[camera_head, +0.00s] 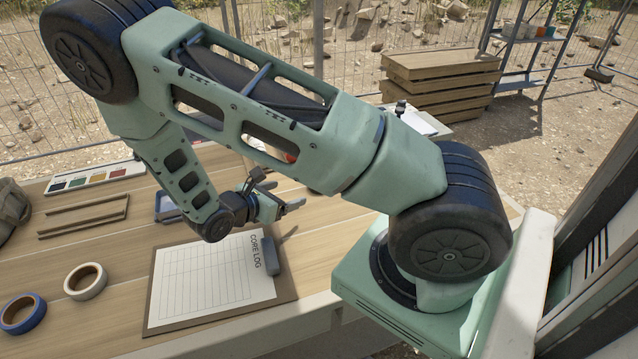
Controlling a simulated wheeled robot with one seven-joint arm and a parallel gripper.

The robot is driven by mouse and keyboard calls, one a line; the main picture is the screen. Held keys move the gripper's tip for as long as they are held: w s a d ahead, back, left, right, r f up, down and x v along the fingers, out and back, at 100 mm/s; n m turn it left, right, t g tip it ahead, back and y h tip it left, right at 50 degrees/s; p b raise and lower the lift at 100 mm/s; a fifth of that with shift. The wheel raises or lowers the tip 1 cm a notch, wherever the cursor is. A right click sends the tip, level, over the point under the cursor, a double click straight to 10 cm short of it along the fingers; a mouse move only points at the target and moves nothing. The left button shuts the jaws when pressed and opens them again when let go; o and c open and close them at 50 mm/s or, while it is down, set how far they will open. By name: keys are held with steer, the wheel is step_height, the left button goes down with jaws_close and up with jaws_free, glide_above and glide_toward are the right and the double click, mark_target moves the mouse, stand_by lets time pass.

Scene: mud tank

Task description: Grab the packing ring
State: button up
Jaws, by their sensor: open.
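I cannot make out a packing ring for certain. Two ring-shaped rolls lie flat at the left front of the wooden table: a cream roll (86,281) and a blue roll (22,314), both looking like tape. My gripper (286,194) is open above the table, past the top right corner of the clipboard and well to the right of both rolls. Nothing shows between its fingers. My arm hides much of the table behind it. A small red-orange thing (290,157) shows only in part behind my arm.
A clipboard with a core log sheet (212,284) lies at the table's front. A colour chart (95,176), a wooden frame (84,216), a blue item (167,206) and a grey bag (12,208) lie further back. Stacked wooden trays (440,80) stand beyond the table.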

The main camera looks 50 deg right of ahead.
mark_target(313, 188)
steer(key=p+x, duration=0.1)
steer(key=x, duration=0.6)
steer(key=p+x, duration=0.1)
steer(key=x, duration=0.1)
steer(key=p+x, duration=0.1)
steer(key=x, duration=0.1)
steer(key=shift+s+d+f, duration=0.1)
steer(key=shift+s+d, duration=0.15)
steer(key=shift+d, duration=0.05)
steer(key=shift+d+f, duration=0.25)
steer(key=shift+d, duration=0.1)
steer(key=c, duration=1)
